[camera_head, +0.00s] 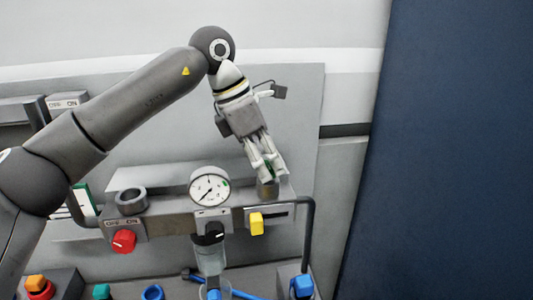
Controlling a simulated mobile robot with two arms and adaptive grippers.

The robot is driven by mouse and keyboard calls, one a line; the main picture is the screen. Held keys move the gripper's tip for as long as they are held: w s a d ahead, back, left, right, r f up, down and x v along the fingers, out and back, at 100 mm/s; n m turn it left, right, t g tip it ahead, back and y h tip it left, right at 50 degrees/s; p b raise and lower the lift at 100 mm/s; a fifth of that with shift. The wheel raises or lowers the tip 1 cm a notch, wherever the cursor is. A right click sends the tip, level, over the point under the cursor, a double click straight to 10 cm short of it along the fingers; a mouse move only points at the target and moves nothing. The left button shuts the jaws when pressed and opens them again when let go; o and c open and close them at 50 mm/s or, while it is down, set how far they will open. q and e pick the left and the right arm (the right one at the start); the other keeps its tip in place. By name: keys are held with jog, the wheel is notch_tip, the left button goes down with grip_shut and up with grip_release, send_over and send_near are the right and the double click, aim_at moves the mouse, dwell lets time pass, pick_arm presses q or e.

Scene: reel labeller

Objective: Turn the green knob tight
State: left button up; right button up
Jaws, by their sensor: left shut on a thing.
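The green knob (269,167) shows only as a sliver of green between the fingers of my left gripper (268,174). The gripper comes down from above and is shut on the knob, right over a brownish round post (268,188) on top of the grey panel unit (170,222). The fingers hide most of the knob, so I cannot tell its turn. My right gripper is not in view.
A round white gauge (209,187) stands just left of the gripper. A red knob (124,241), a black knob (214,233) and a yellow knob (257,223) sit on the unit's front. Several coloured knobs lie lower down. A dark blue panel (455,150) fills the right.

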pick_arm(q)
jog(key=shift+m, duration=0.3)
jog(key=o, duration=1)
jog(key=shift+a, duration=0.1)
jog(key=shift+r, duration=0.1)
jog(key=v, duration=1.1)
jog(key=shift+a+r, duration=0.3)
jog(key=shift+r, duration=0.05)
